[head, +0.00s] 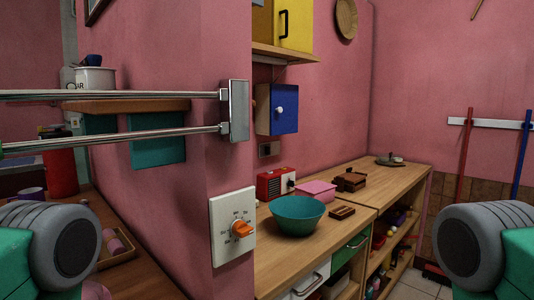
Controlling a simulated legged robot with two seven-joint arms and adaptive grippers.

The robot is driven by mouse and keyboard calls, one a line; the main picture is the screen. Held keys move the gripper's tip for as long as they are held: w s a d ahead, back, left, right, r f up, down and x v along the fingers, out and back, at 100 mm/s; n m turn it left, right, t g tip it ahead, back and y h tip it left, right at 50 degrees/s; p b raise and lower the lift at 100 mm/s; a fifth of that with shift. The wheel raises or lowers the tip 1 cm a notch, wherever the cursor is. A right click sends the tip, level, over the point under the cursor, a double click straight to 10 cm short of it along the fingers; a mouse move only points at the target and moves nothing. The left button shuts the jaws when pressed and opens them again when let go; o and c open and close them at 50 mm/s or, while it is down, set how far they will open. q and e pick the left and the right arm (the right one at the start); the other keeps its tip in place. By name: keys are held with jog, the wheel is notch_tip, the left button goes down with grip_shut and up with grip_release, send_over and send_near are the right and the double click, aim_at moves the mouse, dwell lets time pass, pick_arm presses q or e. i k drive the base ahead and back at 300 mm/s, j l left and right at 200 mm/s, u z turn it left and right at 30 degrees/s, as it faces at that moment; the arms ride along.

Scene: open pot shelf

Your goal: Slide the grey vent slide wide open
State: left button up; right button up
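I cannot make out the grey vent slide for certain. A small dark grey plate (269,149) sits on the pink wall below the blue cabinet. It is too small to tell whether it is the vent or how far any slide on it stands open. Neither of my grippers is in view. Only rounded green and grey parts of my arms show at the lower left and lower right edges, well apart from the plate.
A two-bar metal rail (233,110) juts left from the near wall corner. Below it is a white dial plate (233,225) with an orange knob. A wooden counter (285,262) holds a teal bowl (297,215), a red radio (270,186) and a pink box (316,191).

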aim_at(265, 149)
jog(key=u, duration=0.25)
jog(key=i+l+u, duration=0.1)
jog(key=l+u, duration=0.85)
jog(key=i+l, duration=0.05)
jog(key=l, duration=0.1)
